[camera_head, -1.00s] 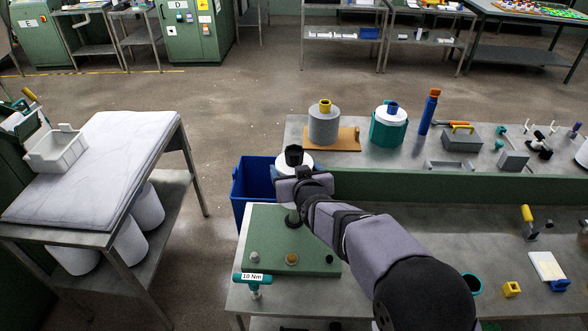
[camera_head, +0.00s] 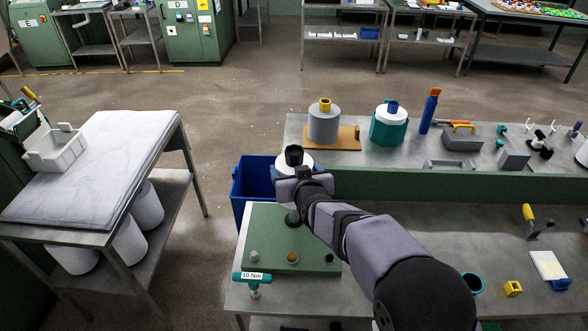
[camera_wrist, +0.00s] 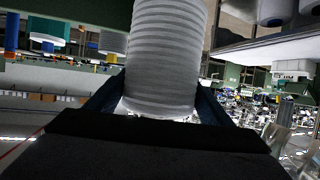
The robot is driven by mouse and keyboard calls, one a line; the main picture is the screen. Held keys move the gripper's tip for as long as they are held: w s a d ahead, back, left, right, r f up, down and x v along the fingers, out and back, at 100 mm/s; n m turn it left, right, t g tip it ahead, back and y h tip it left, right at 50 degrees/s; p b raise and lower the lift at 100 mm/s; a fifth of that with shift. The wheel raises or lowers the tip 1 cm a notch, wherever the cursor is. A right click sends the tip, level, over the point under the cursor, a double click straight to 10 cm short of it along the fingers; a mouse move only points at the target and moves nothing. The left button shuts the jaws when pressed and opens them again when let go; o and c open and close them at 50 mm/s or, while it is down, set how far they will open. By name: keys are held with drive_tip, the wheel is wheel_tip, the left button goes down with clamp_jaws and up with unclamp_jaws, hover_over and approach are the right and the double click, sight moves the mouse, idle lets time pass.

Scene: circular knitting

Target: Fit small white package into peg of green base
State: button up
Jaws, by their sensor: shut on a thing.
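My gripper (camera_head: 297,176) is shut on the small white package (camera_head: 290,162), a white spool with a black top. In the wrist view the package (camera_wrist: 165,50) is a ribbed white cylinder between my gripper's two dark fingers (camera_wrist: 160,102). The green base (camera_head: 262,225) lies on the near metal table, below and in front of the package. A dark peg (camera_head: 293,219) stands near the base's back edge, just under my gripper. Its upper part is partly hidden by my gripper. Several small knobs stand along the base's front.
A teal torque tool (camera_head: 253,282) labelled 10 Nm is at the table's front left. A blue bin (camera_head: 252,182) stands behind the base. A grey spool (camera_head: 323,124) and a teal-and-white spool (camera_head: 389,125) stand on the back table.

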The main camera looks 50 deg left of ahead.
drive_tip(key=shift+f+b, duration=2.65)
drive_tip(key=shift+b, duration=0.2)
idle(5.2)
